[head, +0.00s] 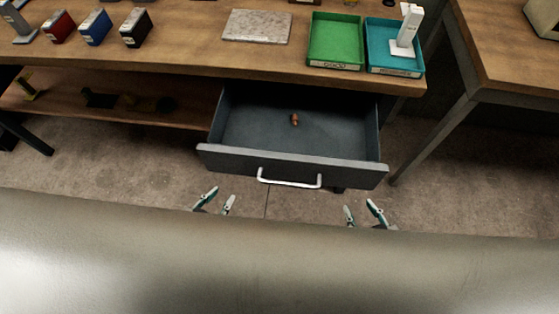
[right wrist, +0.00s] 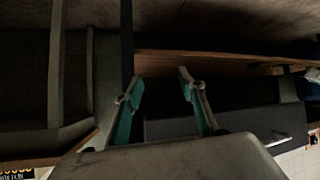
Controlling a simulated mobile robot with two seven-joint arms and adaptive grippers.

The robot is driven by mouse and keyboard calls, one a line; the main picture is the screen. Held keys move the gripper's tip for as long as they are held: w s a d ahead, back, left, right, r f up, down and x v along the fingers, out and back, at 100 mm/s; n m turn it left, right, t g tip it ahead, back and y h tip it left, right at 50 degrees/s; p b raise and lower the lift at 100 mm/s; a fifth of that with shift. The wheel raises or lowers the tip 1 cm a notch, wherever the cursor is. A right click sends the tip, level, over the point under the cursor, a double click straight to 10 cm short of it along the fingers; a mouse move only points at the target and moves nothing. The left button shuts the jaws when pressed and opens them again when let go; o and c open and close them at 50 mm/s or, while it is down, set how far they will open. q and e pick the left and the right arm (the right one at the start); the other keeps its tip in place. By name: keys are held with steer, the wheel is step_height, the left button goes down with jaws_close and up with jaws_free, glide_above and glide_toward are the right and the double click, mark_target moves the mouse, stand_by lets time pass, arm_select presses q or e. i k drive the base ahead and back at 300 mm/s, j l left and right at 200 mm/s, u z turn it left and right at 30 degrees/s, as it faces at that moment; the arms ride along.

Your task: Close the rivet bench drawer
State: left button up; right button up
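The grey rivet bench drawer (head: 292,162) stands pulled out under the wooden bench, its inside showing. A silver bar handle (head: 289,184) runs along the middle of its front. A small orange-brown item (head: 294,119) lies on the drawer floor. My left gripper (head: 217,199) is open and empty, in front of the drawer and left of the handle. My right gripper (head: 360,208) is open and empty, right of the handle. Neither appears to touch the drawer. The right wrist view shows the right gripper's spread fingers (right wrist: 161,76) with nothing between them.
The bench top (head: 190,50) holds a green tray (head: 336,63), a teal tray (head: 395,72) with a white device (head: 405,38), a speckled plate (head: 257,26) and several small boxes. A lower shelf (head: 150,108) is left of the drawer. Another table (head: 510,60) stands at the right.

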mark_target(334, 141)
steer(key=k+l, duration=0.65)
steer(key=k+z, duration=0.05)
steer(key=k, duration=0.1)
